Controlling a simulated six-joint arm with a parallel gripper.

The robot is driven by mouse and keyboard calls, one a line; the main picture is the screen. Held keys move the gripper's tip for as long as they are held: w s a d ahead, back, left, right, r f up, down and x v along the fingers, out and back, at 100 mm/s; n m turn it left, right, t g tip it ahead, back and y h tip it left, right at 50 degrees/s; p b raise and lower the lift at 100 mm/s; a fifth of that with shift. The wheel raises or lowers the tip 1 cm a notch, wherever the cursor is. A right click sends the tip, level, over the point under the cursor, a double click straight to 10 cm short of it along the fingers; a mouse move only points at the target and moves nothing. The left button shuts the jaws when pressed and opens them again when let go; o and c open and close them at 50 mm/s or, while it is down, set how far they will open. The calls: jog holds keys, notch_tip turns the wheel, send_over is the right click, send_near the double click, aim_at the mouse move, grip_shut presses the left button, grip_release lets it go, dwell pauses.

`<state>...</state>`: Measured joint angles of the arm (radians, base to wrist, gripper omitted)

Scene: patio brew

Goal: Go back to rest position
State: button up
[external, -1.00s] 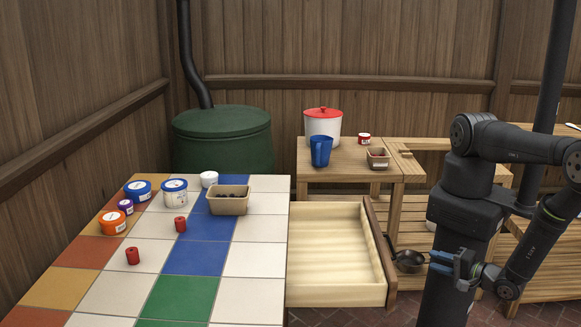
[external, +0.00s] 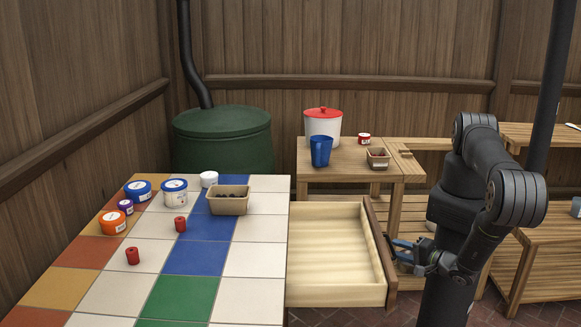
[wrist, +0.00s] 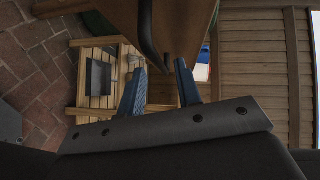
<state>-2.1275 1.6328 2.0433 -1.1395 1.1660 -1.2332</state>
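My gripper (external: 400,252) is low at the right, just to the right of the front of the open wooden drawer (external: 335,293). In the wrist view my gripper (wrist: 161,68) has its two blue fingers apart. A dark curved bar, probably the drawer handle (wrist: 147,30), runs down toward the gap between the fingertips against the brown drawer front (wrist: 185,30). I cannot tell whether the fingers touch it. I see nothing clamped between the fingers. My arm is folded, with its elbow out toward the camera at the right.
A tiled table (external: 255,290) stands left of the drawer, holding tubs, red cylinders and a tan container (external: 228,207). A blue pitcher (external: 320,151) and a red-lidded pot (external: 323,121) stand on the wooden bench behind. A green barrel (external: 222,140) stands at the back.

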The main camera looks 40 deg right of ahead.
aim_at(390, 246)
jog(key=shift+w+f, duration=0.15)
jog(key=shift+w, duration=0.8)
jog(key=shift+s, duration=0.1)
jog(key=s+r, duration=0.2)
jog(key=s, duration=1.3)
jog(key=shift+w+d+f, duration=0.1)
jog(key=shift+w+f, duration=0.3)
jog(key=shift+w, duration=2.45)
jog(key=shift+w+a+f, duration=0.1)
jog(key=shift+w+f, duration=0.25)
jog(key=shift+w, duration=2.5)
jog(key=shift+w+d+f, duration=0.1)
jog(key=shift+w+f, duration=0.3)
jog(key=shift+w, duration=2.55)
